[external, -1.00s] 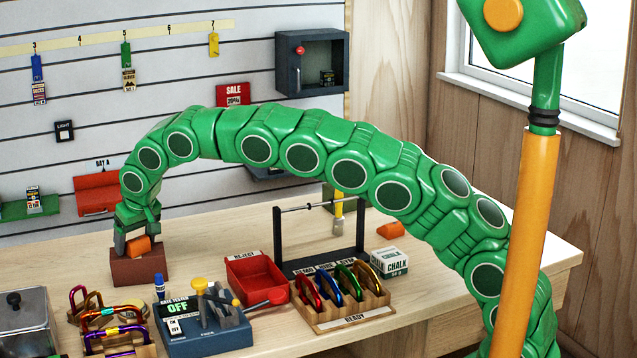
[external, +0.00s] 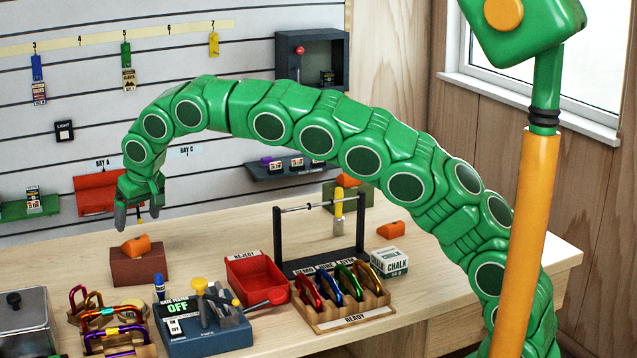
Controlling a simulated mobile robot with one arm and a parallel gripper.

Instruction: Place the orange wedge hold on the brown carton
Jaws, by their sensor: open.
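The orange wedge hold (external: 136,246) rests on top of the brown carton (external: 138,268) at the left of the bench. My gripper (external: 137,222) is above the hold, pointing down, with its dark fingers spread and empty. A gap shows between the fingertips and the hold. A second orange hold (external: 391,229) lies on the bench at the right, behind the chalk box.
A red reject tray (external: 243,268), a gate tester (external: 205,325) and a rack of carabiners (external: 345,300) stand along the front. A black frame (external: 278,235) rises at mid-bench. The chalk box (external: 389,262) is to the right.

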